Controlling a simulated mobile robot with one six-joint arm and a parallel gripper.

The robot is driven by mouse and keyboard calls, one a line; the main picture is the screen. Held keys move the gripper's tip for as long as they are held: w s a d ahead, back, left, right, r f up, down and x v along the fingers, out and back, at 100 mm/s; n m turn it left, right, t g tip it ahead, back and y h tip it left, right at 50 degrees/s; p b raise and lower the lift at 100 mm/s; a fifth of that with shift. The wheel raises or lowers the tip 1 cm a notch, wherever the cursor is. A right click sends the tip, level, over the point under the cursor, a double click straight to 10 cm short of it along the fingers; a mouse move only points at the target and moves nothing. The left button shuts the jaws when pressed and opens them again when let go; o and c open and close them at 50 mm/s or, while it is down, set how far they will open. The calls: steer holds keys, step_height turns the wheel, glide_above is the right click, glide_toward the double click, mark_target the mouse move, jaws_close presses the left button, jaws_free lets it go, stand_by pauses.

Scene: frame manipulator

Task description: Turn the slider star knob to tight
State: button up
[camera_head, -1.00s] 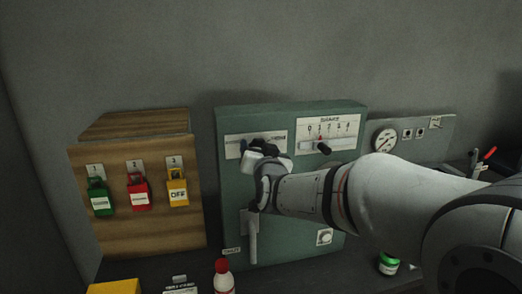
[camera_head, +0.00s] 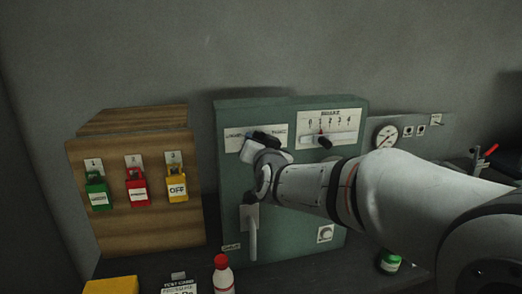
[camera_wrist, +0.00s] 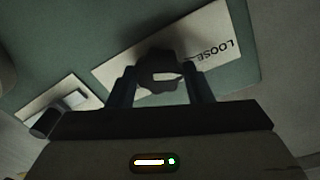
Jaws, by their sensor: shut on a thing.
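The star knob (camera_wrist: 158,72) is a dark lobed knob with a pale mark on its face, in front of a white label plate (camera_wrist: 112,72) that reads "LOOSE" at one end in the wrist view. My gripper (camera_wrist: 162,86) is shut on the knob, with one finger on each side of it. In the head view my gripper (camera_head: 262,143) is at the plate on the upper left of the green panel (camera_head: 232,185) and hides most of the knob. The text at the plate's ends is too small to read there.
Right of the knob is a scale plate (camera_head: 345,122) with a slider handle (camera_head: 323,141). A lever (camera_head: 252,235) hangs below my wrist. A wooden box (camera_head: 140,225) with padlocks stands left. A red-capped bottle (camera_head: 223,277) stands in front, and a gauge (camera_head: 387,136) is at right.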

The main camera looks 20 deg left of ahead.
steer(key=shift+w+d+f+m+g+y+b, duration=0.1)
steer(key=shift+m+g+y+b, duration=0.2)
steer(key=shift+m+b, duration=3.25)
steer(key=shift+m+g+y+b, duration=0.3)
steer(key=shift+m+b, duration=1.4)
steer(key=shift+m, duration=3.75)
steer(key=shift+w+d+f+m+g+y+b, duration=0.1)
steer(key=shift+m+g+y+b, duration=0.15)
steer(key=shift+m+b, duration=3.3)
steer(key=shift+s+r+m+p, duration=0.1)
steer(key=shift+m+p, duration=0.85)
steer(key=shift+m, duration=0.1)
steer(key=o, duration=1)
